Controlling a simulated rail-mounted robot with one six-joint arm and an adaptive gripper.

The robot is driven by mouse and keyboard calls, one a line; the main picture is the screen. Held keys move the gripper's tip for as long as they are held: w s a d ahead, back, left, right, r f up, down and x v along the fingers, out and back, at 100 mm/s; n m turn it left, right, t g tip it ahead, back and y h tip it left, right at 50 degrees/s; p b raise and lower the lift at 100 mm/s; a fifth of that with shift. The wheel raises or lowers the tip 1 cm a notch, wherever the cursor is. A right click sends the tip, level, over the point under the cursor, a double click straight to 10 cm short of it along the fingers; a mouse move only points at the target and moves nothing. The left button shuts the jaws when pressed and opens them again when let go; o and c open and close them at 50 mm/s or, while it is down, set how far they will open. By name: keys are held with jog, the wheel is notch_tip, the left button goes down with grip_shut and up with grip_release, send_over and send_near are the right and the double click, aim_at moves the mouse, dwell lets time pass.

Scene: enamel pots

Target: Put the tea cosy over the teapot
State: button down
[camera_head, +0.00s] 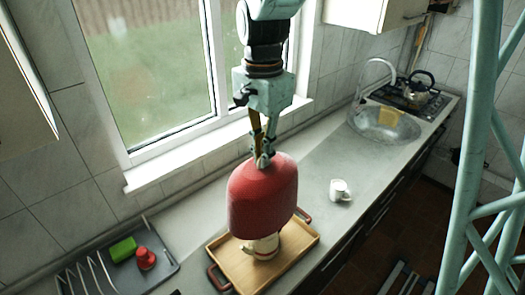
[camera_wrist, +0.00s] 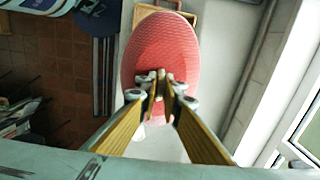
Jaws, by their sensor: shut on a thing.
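The red tea cosy (camera_head: 264,196) hangs from my gripper (camera_head: 262,160), which is shut on its top. In the wrist view the cosy (camera_wrist: 160,50) fills the upper middle below the closed fingertips (camera_wrist: 160,90). The cream teapot (camera_head: 263,246) stands on the wooden tray (camera_head: 291,254). Only its lower part shows beneath the cosy's rim; its upper part is hidden behind or inside the cosy. I cannot tell how far the cosy is over it.
A white mug (camera_head: 340,190) stands on the counter to the right of the tray. A grey dish rack (camera_head: 165,268) at the left holds a green item (camera_head: 122,249) and a red item (camera_head: 146,259). The sink (camera_head: 384,124) and a kettle (camera_head: 420,88) are at the far right. The window is behind.

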jog(key=shift+s+r, duration=0.2)
jog(key=shift+s, duration=0.55)
jog(key=shift+f, duration=0.2)
jog(key=shift+f+b, duration=6.8)
jog(key=shift+f, duration=3.35)
jog(key=c, duration=2.7)
grip_release()
